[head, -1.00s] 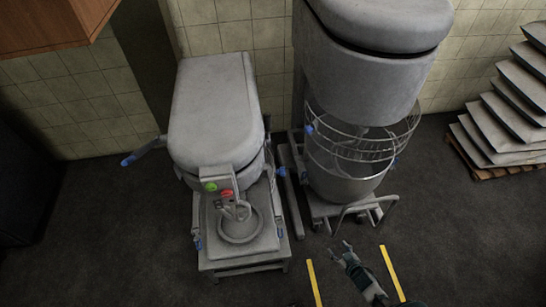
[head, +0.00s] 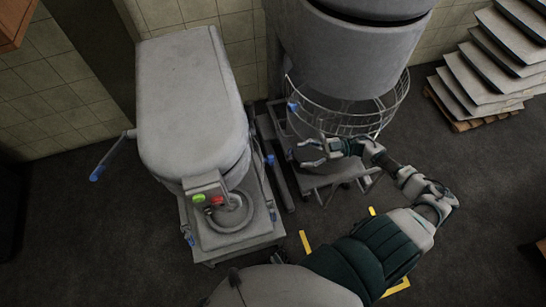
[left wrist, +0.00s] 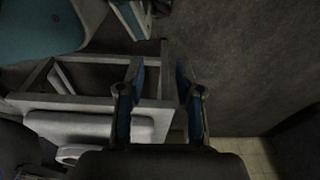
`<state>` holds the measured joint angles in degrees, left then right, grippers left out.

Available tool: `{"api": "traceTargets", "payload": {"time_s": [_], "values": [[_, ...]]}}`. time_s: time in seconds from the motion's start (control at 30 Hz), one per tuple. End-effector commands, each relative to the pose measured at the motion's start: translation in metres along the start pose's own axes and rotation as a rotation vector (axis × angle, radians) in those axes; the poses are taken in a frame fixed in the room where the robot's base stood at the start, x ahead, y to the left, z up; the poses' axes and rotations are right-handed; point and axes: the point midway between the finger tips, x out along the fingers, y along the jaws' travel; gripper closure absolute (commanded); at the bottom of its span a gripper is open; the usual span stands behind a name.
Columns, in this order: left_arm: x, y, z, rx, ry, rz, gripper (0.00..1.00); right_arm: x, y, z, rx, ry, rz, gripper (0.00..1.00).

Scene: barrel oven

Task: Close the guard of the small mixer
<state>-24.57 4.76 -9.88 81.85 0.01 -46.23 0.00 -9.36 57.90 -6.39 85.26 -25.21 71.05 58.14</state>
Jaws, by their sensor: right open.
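The mixer with the wire guard is the grey machine (head: 350,60) at the upper middle of the head view. Its wire guard (head: 396,100) hangs below the grey head and bulges out to the right. I cannot tell how far the guard stands open. My right gripper (head: 304,154) is open and empty, in front of the guard's lower front edge in the picture. I cannot tell if it touches the guard. The gripper and forearm hide part of the bowl area. My left gripper (left wrist: 160,78) shows only in the left wrist view, its two fingers apart with nothing between them.
A second grey machine (head: 190,105) with green and red buttons stands to the left, a blue-tipped handle (head: 98,172) at its side. Stacked trays (head: 490,65) sit on a wooden pallet at the upper right. Yellow floor marks (head: 305,242) lie in front. Dark floor is free at right.

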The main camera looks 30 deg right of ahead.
Motion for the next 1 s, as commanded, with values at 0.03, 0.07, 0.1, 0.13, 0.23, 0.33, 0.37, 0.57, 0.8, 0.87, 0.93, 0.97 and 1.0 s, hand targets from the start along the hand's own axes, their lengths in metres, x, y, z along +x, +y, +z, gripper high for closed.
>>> {"api": "traceTargets", "payload": {"time_s": [0.03,0.07,0.1,0.13,0.23,0.33,0.37,0.57,0.8,0.87,0.93,0.97,1.0], "values": [[0.002,-0.001,0.003,0.0,-0.003,-0.002,0.65,0.013,0.001,-0.002,-0.003,0.006,-0.001,0.38],[0.003,-0.002,0.005,0.001,-0.004,-0.003,0.65,0.02,0.001,-0.002,-0.003,0.007,0.0,0.38],[0.004,-0.005,0.006,0.001,-0.006,-0.006,0.65,0.029,0.001,-0.001,-0.002,0.007,0.0,0.38],[0.004,-0.007,0.008,0.003,-0.007,-0.01,0.65,0.035,0.001,-0.001,-0.002,0.009,0.0,0.38],[0.007,-0.017,0.01,0.007,-0.005,-0.023,0.65,0.055,0.002,0.001,0.0,0.012,0.002,0.38],[0.009,-0.024,0.013,0.007,-0.008,-0.032,0.65,0.074,0.003,0.002,0.0,0.013,0.003,0.38],[0.01,-0.024,0.013,0.006,-0.007,-0.033,0.65,0.079,0.003,0.002,0.001,0.013,0.002,0.38],[0.014,-0.017,0.011,0.006,-0.003,-0.022,0.65,0.103,0.003,0.003,0.002,0.009,0.003,0.38],[0.015,-0.003,0.011,0.005,-0.002,-0.004,0.65,0.113,0.001,0.001,0.0,0.005,0.003,0.38],[0.015,-0.002,0.012,0.004,-0.004,-0.004,0.65,0.113,0.001,0.001,0.0,0.004,0.003,0.38],[0.015,-0.003,0.013,0.003,-0.006,-0.005,0.65,0.113,0.001,0.001,0.0,0.004,0.002,0.38],[0.015,-0.004,0.014,0.003,-0.007,-0.006,0.65,0.112,0.001,0.002,0.001,0.005,0.003,0.46],[0.015,-0.006,0.015,0.003,-0.008,-0.008,0.65,0.112,0.001,0.002,0.001,0.005,0.002,0.56]]}}
